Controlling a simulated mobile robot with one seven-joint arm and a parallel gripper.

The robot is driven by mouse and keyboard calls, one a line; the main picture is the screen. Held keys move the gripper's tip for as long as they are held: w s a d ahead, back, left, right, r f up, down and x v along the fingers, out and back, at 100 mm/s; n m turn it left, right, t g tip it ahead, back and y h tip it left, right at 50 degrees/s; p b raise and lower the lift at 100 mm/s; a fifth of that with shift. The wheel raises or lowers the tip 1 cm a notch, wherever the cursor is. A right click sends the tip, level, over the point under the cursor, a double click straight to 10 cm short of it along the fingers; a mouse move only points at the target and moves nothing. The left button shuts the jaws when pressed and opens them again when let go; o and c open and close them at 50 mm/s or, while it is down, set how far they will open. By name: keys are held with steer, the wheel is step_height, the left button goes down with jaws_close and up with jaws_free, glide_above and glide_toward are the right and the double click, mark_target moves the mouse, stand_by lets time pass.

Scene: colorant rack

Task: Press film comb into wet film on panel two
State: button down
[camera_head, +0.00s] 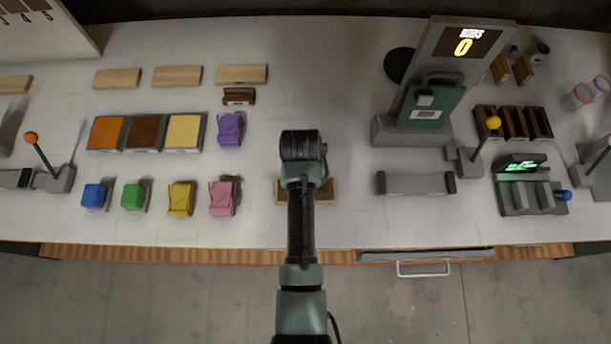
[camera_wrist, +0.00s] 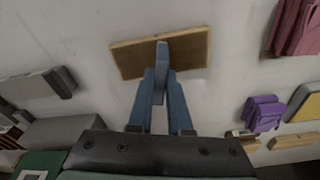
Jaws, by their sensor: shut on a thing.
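My gripper (camera_wrist: 161,80) is shut on a narrow blue-grey piece, which I take to be the film comb (camera_wrist: 162,55). In the wrist view the comb's end overlaps the middle of a brown, wood-edged panel (camera_wrist: 190,52); whether it touches the surface I cannot tell. In the head view that panel (camera_head: 330,190) lies near the counter's front edge, mostly covered by my arm, and the comb and fingers are hidden. Three panels in orange (camera_head: 106,132), dark brown (camera_head: 146,131) and pale yellow (camera_head: 184,131) sit in a row to the left. No panel number is readable.
Coloured pouches and blocks (camera_head: 222,197) lie left of my arm. Wooden blocks (camera_head: 178,76) lie at the back. The counter between my arm and the stand is clear.

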steer(key=shift+s+f, duration=0.1)
steer(key=shift+f, duration=0.5)
stand_by(1.5)
step_height(320, 180, up, 7)
steer(key=p, duration=0.7)
steer(key=shift+r, duration=0.15)
stand_by(0.5)
